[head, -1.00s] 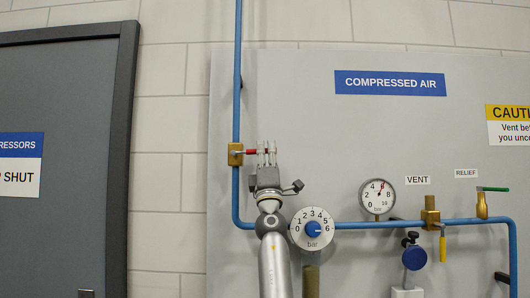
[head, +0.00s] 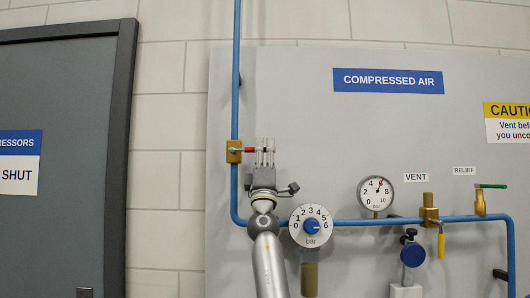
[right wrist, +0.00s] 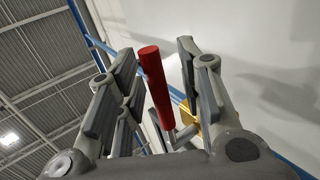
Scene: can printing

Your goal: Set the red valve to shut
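The red valve is a brass body (head: 234,151) on the vertical blue pipe, with a red handle (head: 250,150) sticking out to the right, crosswise to the pipe. My right gripper (head: 265,150) points up in front of the handle, and its fingers hide the outer part of it. In the right wrist view the red handle (right wrist: 156,85) stands between the spread fingers, with a gap visible on both sides. The brass body (right wrist: 188,112) shows behind the right finger. The right gripper is open. My left gripper is not in view.
A regulator dial (head: 311,226) sits close to the right of my right wrist. A pressure gauge (head: 376,192), a vent valve with yellow handle (head: 441,245) and a green-handled relief valve (head: 480,202) are further right. A grey door (head: 60,170) is at left.

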